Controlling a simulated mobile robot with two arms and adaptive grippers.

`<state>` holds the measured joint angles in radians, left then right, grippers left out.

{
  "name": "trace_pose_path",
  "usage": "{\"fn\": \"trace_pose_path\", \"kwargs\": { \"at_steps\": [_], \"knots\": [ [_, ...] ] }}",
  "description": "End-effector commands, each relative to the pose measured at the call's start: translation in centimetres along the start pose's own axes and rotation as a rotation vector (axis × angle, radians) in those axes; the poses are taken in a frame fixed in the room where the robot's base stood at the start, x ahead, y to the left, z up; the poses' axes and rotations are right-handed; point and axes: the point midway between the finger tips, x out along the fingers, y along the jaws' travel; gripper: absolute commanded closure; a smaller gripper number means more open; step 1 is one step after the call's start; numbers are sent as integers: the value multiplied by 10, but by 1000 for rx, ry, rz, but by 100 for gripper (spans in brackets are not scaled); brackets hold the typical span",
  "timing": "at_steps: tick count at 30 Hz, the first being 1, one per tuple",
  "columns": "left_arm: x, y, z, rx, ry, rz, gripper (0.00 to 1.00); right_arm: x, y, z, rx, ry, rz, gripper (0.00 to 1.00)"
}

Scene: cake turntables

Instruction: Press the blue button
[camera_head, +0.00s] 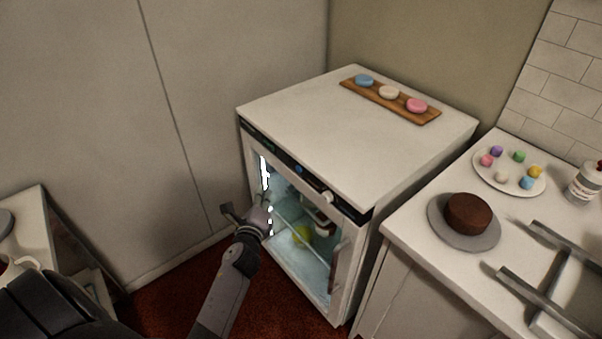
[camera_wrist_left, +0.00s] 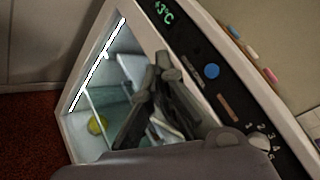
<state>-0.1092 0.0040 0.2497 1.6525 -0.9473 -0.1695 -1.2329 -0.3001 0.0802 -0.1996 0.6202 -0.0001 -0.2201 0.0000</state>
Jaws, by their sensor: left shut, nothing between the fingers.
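The blue button (camera_head: 298,169) is a small round disc on the black front strip of a white glass-door mini fridge (camera_head: 340,130). It shows clearly in the left wrist view (camera_wrist_left: 211,71), between a green "+3°C" display and a white dial. My left gripper (camera_head: 262,207) is shut and empty. It is in front of the fridge's glass door, below and to the left of the button. In the left wrist view its dark fingers (camera_wrist_left: 164,75) appear left of the button, apart from it in the picture. My right gripper is not in view.
A wooden board (camera_head: 428,115) with blue, cream and pink discs lies on the fridge. A counter at right holds a chocolate cake (camera_head: 468,213), a plate of small coloured sweets (camera_head: 482,177), a jar (camera_head: 584,183) and grey metal bars (camera_head: 563,245). A wall stands at left.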

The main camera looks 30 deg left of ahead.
Motion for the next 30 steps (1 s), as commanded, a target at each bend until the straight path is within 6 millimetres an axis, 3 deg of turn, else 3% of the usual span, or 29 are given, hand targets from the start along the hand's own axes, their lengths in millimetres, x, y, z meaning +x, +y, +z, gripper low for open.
{"fn": "trace_pose_path", "kwargs": {
  "at_steps": [5, 15, 22, 30],
  "knots": [
    [1, -13, 18, 63, -40, -26, 100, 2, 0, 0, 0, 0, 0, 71],
    [2, -14, 18, 66, -42, -27, 100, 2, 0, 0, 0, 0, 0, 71],
    [12, -20, 10, 64, -41, -28, 100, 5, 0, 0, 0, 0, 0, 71],
    [39, -39, -10, 62, -41, -28, 100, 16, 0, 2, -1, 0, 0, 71]
  ]
}}
